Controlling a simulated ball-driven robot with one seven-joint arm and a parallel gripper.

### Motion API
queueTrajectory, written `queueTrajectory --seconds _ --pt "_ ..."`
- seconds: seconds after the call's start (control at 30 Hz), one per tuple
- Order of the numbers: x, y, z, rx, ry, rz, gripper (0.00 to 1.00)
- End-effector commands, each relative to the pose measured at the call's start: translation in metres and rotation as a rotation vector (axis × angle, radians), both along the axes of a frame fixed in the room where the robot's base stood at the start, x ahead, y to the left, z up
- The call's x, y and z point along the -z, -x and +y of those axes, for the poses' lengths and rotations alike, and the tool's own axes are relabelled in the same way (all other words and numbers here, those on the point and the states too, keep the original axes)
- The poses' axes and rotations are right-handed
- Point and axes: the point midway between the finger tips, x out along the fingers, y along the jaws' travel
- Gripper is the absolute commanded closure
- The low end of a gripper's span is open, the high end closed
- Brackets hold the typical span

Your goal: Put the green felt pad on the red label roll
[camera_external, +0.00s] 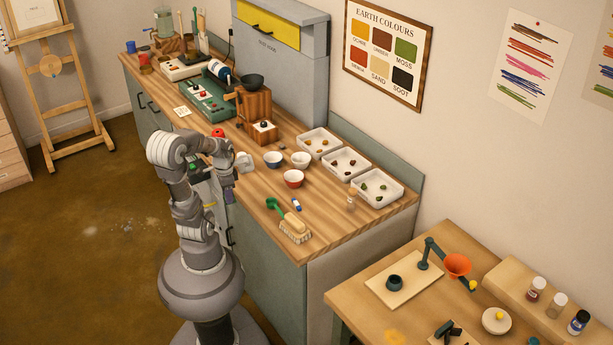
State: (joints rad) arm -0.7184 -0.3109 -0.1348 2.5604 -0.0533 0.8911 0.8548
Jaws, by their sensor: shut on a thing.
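My gripper (228,192) is low beside the bench's front edge, at the end of my bent arm, and is small in this view. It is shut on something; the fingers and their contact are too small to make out. A small green patch (193,167) shows between my arm links and looks like the green felt pad, partly hidden by my arm. A small red thing (218,132), likely the red label roll, shows on the bench just behind my arm; its lower part is hidden.
A white object (244,162) stands close to my arm. A wooden block stand (254,104) with a dark bowl is behind.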

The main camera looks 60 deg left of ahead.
Motion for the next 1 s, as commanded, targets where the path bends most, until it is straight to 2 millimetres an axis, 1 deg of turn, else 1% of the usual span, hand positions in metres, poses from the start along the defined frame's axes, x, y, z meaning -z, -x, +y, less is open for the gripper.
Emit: queueTrajectory --seconds 0.07,0.13,0.17,0.27,0.37,0.43,0.47,0.5,0.57,0.6,0.7,0.8,0.9,1.0 --pt "-0.002 -0.001 0.001 -0.001 0.000 0.000 0.92" --pt "-0.008 -0.004 0.005 -0.006 0.001 -0.001 0.92" --pt "-0.013 -0.006 0.008 -0.009 0.002 -0.001 0.92" --pt "-0.035 -0.017 0.026 -0.028 0.007 -0.002 0.92" --pt "-0.063 -0.033 0.056 -0.057 0.011 -0.004 0.92" --pt "-0.081 -0.044 0.083 -0.081 0.014 -0.006 0.92" --pt "-0.088 -0.048 0.095 -0.093 0.014 -0.006 0.92" --pt "-0.096 -0.052 0.112 -0.107 0.014 -0.007 0.92" --pt "-0.106 -0.058 0.136 -0.127 0.014 -0.008 0.92" --pt "-0.111 -0.061 0.152 -0.141 0.015 -0.007 0.92" --pt "-0.119 -0.063 0.189 -0.173 0.011 -0.007 0.92" --pt "-0.122 -0.062 0.219 -0.198 0.008 -0.004 0.92" --pt "-0.120 -0.059 0.240 -0.217 0.006 -0.003 0.92" --pt "-0.118 -0.057 0.253 -0.226 0.002 -0.003 0.92"
